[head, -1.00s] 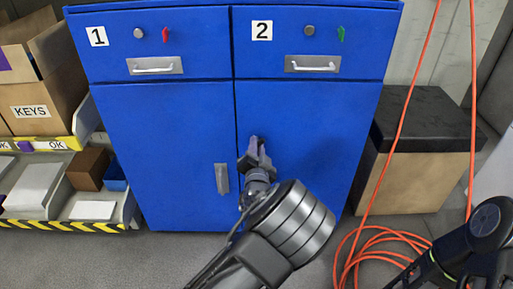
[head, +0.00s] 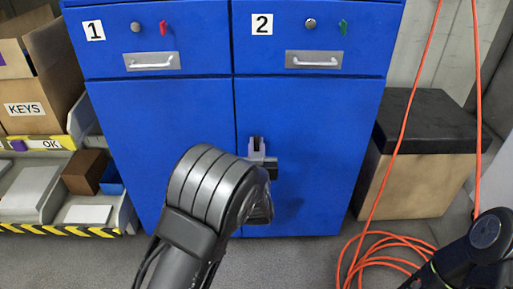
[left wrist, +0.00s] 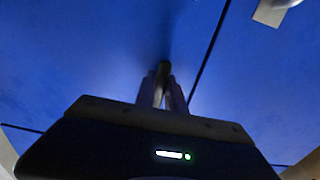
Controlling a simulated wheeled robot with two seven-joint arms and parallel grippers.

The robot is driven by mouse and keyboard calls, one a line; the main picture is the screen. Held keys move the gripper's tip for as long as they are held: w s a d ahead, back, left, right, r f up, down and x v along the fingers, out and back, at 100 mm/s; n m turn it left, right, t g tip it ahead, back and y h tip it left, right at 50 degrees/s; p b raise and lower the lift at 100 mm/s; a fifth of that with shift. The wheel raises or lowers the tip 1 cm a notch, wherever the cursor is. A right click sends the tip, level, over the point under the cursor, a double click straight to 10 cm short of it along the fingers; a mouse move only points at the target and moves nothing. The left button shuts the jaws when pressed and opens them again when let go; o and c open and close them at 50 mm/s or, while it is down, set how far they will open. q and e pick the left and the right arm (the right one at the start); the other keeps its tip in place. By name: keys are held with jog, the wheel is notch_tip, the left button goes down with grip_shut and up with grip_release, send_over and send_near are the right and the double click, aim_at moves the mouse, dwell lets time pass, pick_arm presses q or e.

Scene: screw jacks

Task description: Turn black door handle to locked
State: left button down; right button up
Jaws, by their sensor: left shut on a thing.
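The blue cabinet (head: 312,130) stands ahead with two lower doors. My left gripper (head: 257,146) is at the right door, close to the seam between the doors. Its fingers also show in the left wrist view (left wrist: 164,92), shut on a small dark piece, the black door handle (left wrist: 163,68), at their tips. In the head view the handle is mostly hidden by the gripper, and its exact angle is hard to tell. My right gripper is out of view; only part of that arm shows at lower right.
Above the doors are drawer 1 (head: 112,38) and drawer 2 (head: 275,36) with silver pulls. A shelf with a KEYS box (head: 30,108) stands left. A black-topped box (head: 420,175) and orange cable (head: 385,240) are at right. My left forearm hides the left door's lower right part.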

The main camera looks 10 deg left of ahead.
aim_at(257, 146)
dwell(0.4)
pick_arm(q)
jog(key=c, duration=1.4)
grip_release()
jog(key=p+v, duration=0.1)
jog(key=v, duration=0.5)
jog(key=shift+s+d+p, duration=0.1)
jog(key=shift+s+p, duration=0.2)
jog(key=shift+p, duration=0.05)
jog(key=shift+s+d, duration=0.15)
jog(key=shift+s, duration=0.45)
jog(key=shift+f, duration=0.1)
